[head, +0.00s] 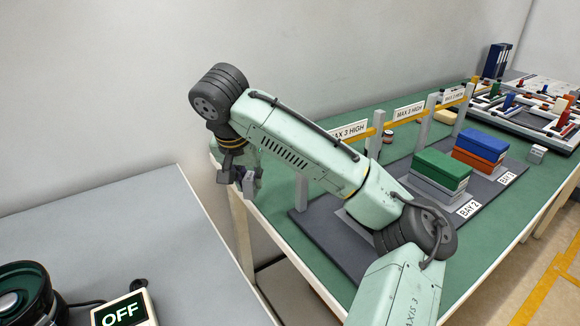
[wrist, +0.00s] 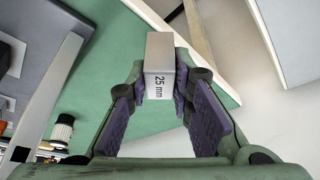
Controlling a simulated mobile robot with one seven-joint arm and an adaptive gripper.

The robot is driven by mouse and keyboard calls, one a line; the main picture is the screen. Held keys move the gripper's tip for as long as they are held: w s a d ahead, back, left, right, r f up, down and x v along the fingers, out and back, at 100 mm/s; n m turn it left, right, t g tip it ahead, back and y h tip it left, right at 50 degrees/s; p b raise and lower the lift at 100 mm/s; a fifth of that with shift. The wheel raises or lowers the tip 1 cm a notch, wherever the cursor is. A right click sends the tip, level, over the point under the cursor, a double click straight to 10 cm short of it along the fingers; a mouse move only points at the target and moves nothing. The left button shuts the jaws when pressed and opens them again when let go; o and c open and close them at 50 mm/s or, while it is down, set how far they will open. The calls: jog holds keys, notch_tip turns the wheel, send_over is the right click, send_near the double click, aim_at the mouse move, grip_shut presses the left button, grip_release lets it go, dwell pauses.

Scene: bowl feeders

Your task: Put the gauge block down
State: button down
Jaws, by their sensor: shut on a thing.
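The gauge block (wrist: 159,62) is a small pale grey block marked "25 mm". My gripper (wrist: 160,92) is shut on it, with a purple-padded finger on either side. In the head view my gripper (head: 238,175) hangs low at the end of the arm, and the gauge block (head: 249,185) shows at its fingers. They are by the near left end of the green table (head: 275,205), close to the gap beside the grey table. In the wrist view the block is seen against that table's corner and the pale floor. It touches no surface that I can see.
On the green table, a dark mat (head: 335,238) holds green (head: 441,167) and blue (head: 482,145) boxes behind BAY labels. Posts with a yellow rail (head: 405,120) stand behind.

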jog(key=w+d, duration=0.2)
jog(key=w+d+p, duration=0.1)
jog(key=w+d, duration=0.1)
jog(key=w, duration=0.1)
jog(key=w+d, duration=0.2)
jog(key=w, duration=0.1)
jog(key=shift+w+d+f, duration=0.1)
jog(key=shift+d+f, duration=0.1)
jog(key=shift+f, duration=0.2)
jog(key=shift+f+p, duration=0.7)
jog(key=shift+f, duration=1.15)
jog(key=shift+f, duration=0.1)
jog(key=c, duration=1.4)
grip_release()
jog(key=b+v, duration=0.1)
jog(key=v, duration=1.1)
